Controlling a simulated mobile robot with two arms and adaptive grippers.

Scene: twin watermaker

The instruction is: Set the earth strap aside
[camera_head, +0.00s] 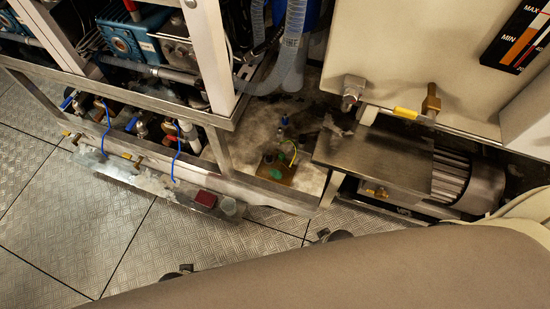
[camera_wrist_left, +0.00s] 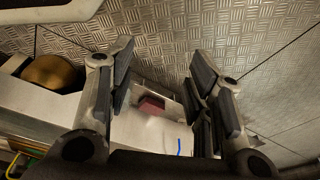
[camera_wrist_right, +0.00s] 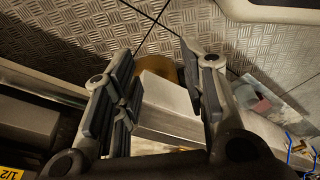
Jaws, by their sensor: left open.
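A thin yellow-green wire, likely the earth strap (camera_head: 292,153), curves above a small brown plate (camera_head: 283,176) with green parts, in the recess right of the frame's corner post. Its ends are too small to make out. A yellow-green strip (camera_wrist_left: 24,163) also shows at the lower left in the left wrist view, partly cut off. My left gripper (camera_wrist_left: 160,58) is open and empty, its fingers framing the metal ledge and a red block. My right gripper (camera_wrist_right: 161,60) is open and empty over a metal bar. In the head view my beige body hides most of both arms.
The red block (camera_head: 205,198) and a grey cup-like part (camera_head: 232,207) sit on the metal ledge (camera_head: 130,174). Blue wires (camera_head: 175,160) hang over it. A steel plate (camera_head: 370,155) and motor (camera_head: 465,180) stand right of the recess. The tread-plate floor (camera_head: 60,215) is clear.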

